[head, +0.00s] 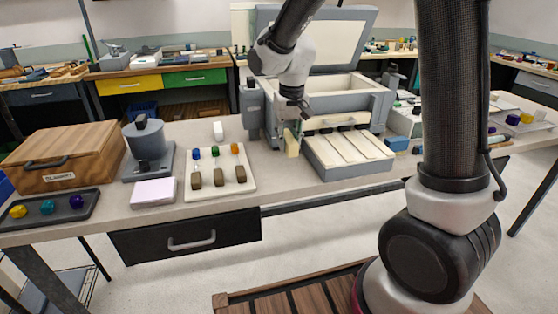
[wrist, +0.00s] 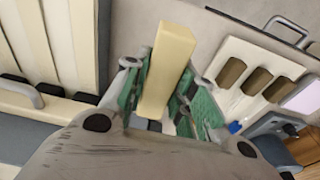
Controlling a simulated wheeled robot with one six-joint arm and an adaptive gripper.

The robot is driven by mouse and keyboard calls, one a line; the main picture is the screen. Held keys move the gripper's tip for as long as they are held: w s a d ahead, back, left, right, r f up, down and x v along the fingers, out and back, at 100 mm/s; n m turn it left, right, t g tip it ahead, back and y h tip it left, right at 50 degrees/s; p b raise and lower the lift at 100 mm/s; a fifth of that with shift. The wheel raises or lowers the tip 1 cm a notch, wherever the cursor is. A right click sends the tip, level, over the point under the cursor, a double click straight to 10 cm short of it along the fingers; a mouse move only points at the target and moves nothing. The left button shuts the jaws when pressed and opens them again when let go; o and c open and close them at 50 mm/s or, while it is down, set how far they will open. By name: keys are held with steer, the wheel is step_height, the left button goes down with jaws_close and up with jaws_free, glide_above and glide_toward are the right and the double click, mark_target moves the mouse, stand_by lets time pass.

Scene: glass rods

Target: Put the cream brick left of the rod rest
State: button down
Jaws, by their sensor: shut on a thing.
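The cream brick (head: 292,147) is a long block held upright in my gripper (head: 290,125). In the wrist view, the cream brick (wrist: 167,65) sticks out between the green-padded fingers of my gripper (wrist: 160,95). Its lower end is over the bench top; I cannot tell whether it touches. A white board (head: 222,189) left of it bears three rods with blue, green and orange tips and brown blocks. A grey frame with cream slats (head: 350,155) stands right of the brick. I cannot tell for certain which of these two is the rod rest.
The open grey kiln-like box (head: 375,103) stands behind the slatted frame. A small white block (head: 218,131) stands behind the board. A lilac pad (head: 153,191), a grey pot (head: 146,140) and a wooden box (head: 65,158) lie farther left.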

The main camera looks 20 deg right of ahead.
mark_target(286, 175)
steer(key=shift+w+a+f, duration=0.1)
steer(key=shift+w+f, duration=0.1)
steer(key=shift+f, duration=0.1)
step_height(286, 175, down, 9)
steer(key=shift+f, duration=0.1)
steer(key=shift+f, duration=0.1)
steer(key=c, duration=1.2)
jaws_free()
steer(key=shift+o, duration=0.2)
